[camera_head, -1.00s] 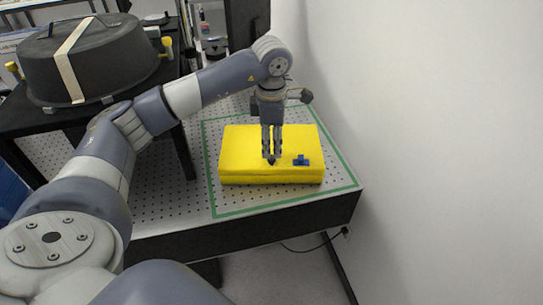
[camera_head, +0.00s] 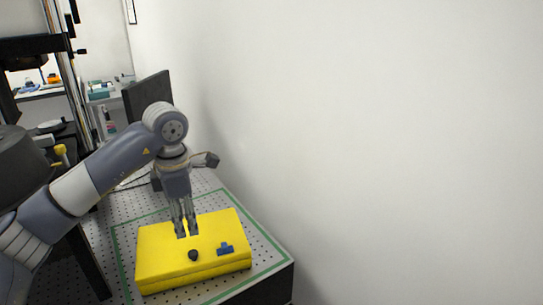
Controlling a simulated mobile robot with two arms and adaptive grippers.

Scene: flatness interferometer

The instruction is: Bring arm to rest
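My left gripper (camera_head: 187,235) points down above the yellow block (camera_head: 160,246). Its two fingers stand apart with a narrow gap, and nothing shows between them. A small dark rounded object (camera_head: 193,255) lies on top of the yellow block, just below the fingertips and apart from them. A small blue piece (camera_head: 225,249) lies on the block to the right of it. My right gripper is not in view.
The block rests on a perforated table (camera_head: 207,182) inside a green outline. A white wall (camera_head: 390,150) fills the right side. A dark panel (camera_head: 148,97) stands behind my arm. A dark round housing (camera_head: 22,170) is at the left edge.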

